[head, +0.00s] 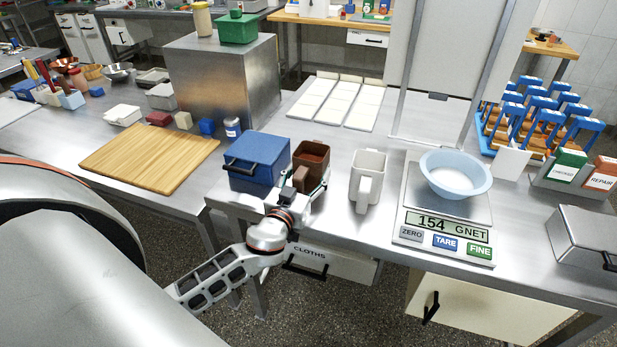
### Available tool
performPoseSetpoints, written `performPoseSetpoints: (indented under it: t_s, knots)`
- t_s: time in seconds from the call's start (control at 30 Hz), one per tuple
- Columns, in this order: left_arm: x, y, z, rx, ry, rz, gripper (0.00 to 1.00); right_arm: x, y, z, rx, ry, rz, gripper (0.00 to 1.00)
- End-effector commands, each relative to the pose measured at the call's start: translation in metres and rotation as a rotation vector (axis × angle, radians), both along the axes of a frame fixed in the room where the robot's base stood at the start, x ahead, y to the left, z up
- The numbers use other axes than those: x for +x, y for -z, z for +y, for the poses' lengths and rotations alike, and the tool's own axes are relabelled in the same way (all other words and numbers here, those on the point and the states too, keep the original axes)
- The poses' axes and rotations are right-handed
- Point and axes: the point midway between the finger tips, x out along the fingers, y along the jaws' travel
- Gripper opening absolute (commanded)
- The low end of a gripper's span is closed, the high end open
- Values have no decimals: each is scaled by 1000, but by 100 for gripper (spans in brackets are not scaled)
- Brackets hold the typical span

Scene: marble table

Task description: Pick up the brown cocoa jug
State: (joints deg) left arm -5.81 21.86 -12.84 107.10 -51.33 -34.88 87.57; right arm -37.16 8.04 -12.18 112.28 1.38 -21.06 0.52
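The brown cocoa jug (313,153) stands upright on the metal table, between a blue box and a white jug. Its handle (301,178) points toward me. My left gripper (304,183) is at the handle, with its fingers spread to either side of it. A gap seems to show between the fingers and the handle; I cannot tell whether either one touches it. My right gripper is not in view.
The blue box (257,158) with a dark handle stands close on the left. The white jug (368,178) stands close on the right. Further right is a scale (446,228) bearing a pale blue bowl (455,174). A wooden board (150,158) lies at left.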

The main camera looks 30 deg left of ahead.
Motion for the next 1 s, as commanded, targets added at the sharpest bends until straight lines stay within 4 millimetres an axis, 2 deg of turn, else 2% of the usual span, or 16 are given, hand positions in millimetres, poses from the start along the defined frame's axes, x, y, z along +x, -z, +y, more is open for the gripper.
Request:
performPoseSetpoints:
  t_s: [0.37,0.57,0.83,1.0]
  knots:
    - [0,-4,0,0,0,-3,25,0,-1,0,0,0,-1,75]
    - [0,-20,0,-1,-1,-5,25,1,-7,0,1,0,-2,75]
    - [0,-70,0,-3,0,-8,25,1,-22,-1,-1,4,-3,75]
    - [0,-112,0,-2,0,-9,25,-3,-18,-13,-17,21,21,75]
